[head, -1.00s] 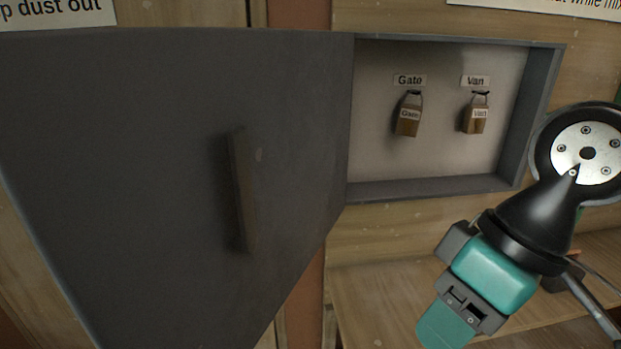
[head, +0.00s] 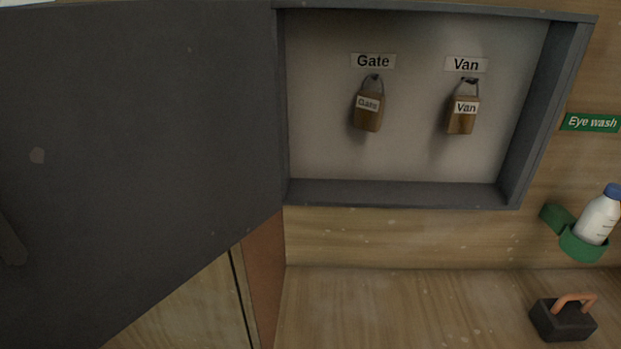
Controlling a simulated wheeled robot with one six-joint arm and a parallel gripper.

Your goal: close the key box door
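The key box (head: 400,194) is a grey shallow box on the wooden wall, with a pale back panel. Its dark grey door (head: 150,130) is hinged on the left and stands wide open, filling the left of the head view. Part of the door's handle (head: 10,240) shows at the left picture edge. My gripper is out of the picture.
At the right, a green Eye wash sign (head: 591,123) is above a white bottle with a blue cap (head: 598,217) in a green holder (head: 583,246). A dark block with an orange handle (head: 563,321) sits on the wooden surface (head: 400,310) below, which is otherwise clear.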

